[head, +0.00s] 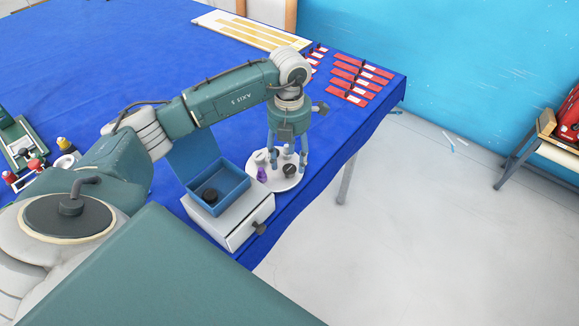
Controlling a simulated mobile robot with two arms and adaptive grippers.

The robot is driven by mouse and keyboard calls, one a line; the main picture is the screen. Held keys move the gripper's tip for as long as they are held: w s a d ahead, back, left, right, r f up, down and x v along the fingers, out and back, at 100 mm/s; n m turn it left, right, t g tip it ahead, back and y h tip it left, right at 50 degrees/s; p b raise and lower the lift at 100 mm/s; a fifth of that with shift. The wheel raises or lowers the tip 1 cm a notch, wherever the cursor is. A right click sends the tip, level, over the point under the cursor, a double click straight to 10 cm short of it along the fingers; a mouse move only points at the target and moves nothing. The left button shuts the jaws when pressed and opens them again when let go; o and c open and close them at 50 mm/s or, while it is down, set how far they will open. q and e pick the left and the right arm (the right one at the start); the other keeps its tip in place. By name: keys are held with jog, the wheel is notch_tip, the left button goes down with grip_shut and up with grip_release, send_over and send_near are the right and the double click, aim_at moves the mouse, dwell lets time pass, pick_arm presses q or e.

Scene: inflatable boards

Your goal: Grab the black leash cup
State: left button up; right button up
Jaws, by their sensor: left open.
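A small black round piece (289,170), perhaps the black leash cup, sits on a round white tray (287,185) near the table's right edge. Another dark round piece (210,195) lies inside a blue open box (228,178); I cannot tell for certain which one is the leash cup. My left gripper (287,160) points down over the white tray, its fingers apart, with small items between and around them. Nothing is clearly held. The fingertips partly hide the items, and contact cannot be told. My right gripper is not in view.
On the tray stand a purple bottle (262,174) and a pale piece (260,158). The blue box rests on a white drawer unit (235,225). Red cards (360,72) lie in rows at the back right. The blue table (110,60) has free room at the back left.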

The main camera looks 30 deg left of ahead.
aim_at(290, 168)
pick_arm(q)
notch_tip(290, 168, down, 2)
jog(key=shift+s+d+f+p, duration=0.1)
jog(key=shift+s+d+p, duration=0.05)
jog(key=shift+p, duration=0.2)
jog(key=shift+f, duration=0.45)
jog(key=shift+c, duration=0.5)
jog(key=c, duration=0.8)
jog(key=shift+c, duration=0.3)
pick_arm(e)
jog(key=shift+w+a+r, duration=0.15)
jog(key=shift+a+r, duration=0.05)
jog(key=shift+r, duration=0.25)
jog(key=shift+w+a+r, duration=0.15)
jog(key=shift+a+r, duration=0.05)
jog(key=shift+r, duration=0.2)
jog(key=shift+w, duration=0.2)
